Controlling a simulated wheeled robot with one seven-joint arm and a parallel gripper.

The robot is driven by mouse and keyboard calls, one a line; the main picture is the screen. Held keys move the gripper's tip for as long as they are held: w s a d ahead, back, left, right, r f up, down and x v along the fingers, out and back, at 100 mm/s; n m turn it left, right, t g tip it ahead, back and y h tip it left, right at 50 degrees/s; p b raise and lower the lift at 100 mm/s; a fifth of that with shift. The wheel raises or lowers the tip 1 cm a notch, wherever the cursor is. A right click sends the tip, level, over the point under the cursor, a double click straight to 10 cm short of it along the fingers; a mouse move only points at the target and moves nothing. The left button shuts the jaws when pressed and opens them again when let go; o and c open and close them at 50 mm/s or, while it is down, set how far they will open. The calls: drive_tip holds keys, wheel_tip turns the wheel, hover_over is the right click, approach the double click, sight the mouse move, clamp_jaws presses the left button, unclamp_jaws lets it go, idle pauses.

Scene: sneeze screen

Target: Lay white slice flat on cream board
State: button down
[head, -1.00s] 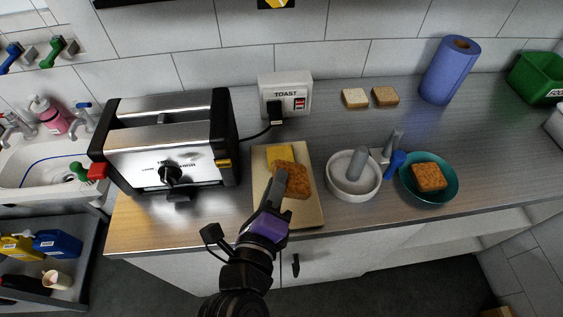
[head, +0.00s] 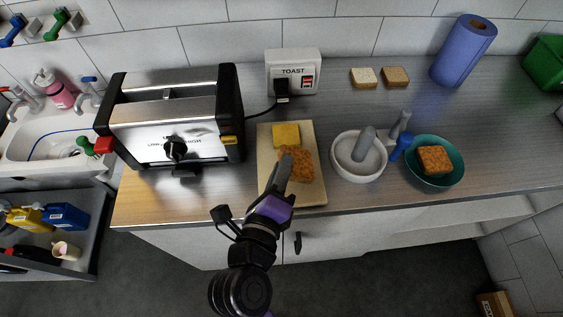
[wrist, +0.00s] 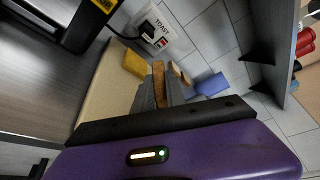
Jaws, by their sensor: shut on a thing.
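The white slice (head: 363,78) is a pale square with a brown crust, lying at the back of the counter, apart from my gripper. The cream board (head: 308,193) lies right of the toaster, with a yellow square slice (head: 286,135) on its far part. My gripper (head: 286,160) is shut on a browned slice (head: 298,165) over the board. In the wrist view the browned slice (wrist: 158,78) stands edge-on between the fingers, beside the yellow slice (wrist: 135,64). I cannot tell whether it touches the board.
A tan slice (head: 396,76) lies beside the white one. The toaster (head: 165,135) stands left of the board. A white mortar with pestle (head: 358,170) and a teal bowl (head: 455,172) holding a browned slice stand right. A blue roll (head: 463,52) stands at the back.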

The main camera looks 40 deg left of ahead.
drive_tip(key=shift+f+b, duration=0.65)
drive_tip(key=shift+f, duration=1.45)
drive_tip(key=c, duration=1.3)
unclamp_jaws()
drive_tip(key=shift+s, duration=0.1)
drive_tip(key=v, duration=0.7)
drive_tip(key=shift+s+d+b, duration=0.25)
drive_tip(key=shift+b, duration=0.1)
